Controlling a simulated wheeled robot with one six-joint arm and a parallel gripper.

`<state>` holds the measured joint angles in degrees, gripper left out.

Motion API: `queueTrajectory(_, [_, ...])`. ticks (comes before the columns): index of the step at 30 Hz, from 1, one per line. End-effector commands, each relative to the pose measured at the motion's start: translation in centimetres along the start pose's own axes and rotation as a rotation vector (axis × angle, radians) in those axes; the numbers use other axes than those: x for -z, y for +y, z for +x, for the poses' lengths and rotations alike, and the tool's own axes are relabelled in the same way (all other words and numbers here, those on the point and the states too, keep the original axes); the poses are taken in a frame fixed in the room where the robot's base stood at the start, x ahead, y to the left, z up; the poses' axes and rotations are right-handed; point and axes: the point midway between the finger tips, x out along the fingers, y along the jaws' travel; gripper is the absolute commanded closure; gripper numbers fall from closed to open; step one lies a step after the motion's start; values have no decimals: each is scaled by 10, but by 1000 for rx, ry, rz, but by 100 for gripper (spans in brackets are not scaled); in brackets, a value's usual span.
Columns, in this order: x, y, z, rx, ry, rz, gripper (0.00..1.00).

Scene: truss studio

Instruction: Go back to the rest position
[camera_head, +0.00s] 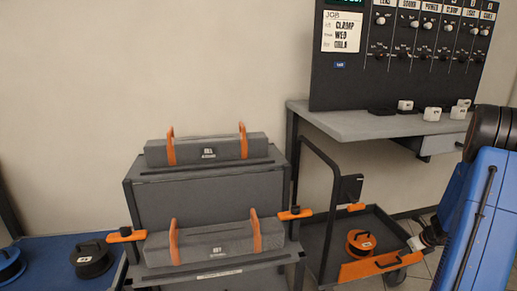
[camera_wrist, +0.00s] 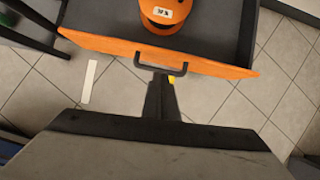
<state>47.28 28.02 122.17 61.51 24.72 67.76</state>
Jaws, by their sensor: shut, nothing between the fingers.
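My gripper (camera_wrist: 161,82) is shut with nothing between its fingers. In the wrist view its dark fingers point toward the black handle (camera_wrist: 165,57) on the orange front panel (camera_wrist: 105,45) of a low grey tray. I cannot tell how far the fingertips are from the handle. In the head view my blue arm reaches in from the right edge, and its end is beside the orange panel (camera_head: 365,270). An orange reel (camera_head: 361,243) lies in the tray behind the panel; it also shows in the wrist view (camera_wrist: 165,12).
A grey bench (camera_head: 370,124) with small white blocks stands above the tray, under a black knob panel (camera_head: 400,60). A stepped grey stand (camera_head: 200,182) holds two long cases with orange handles. Reels lie on a blue surface (camera_head: 50,248) at left. Tiled floor (camera_wrist: 240,105) is open before the tray.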

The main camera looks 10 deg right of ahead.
Motion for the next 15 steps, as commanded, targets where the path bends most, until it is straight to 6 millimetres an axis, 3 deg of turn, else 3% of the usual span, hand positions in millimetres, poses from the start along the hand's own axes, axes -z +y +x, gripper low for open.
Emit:
queueTrajectory(7, [-61,70,-54,-39,-34,-360,100])
queueTrajectory(15, [-102,160,-117,-81,-63,-792,100])
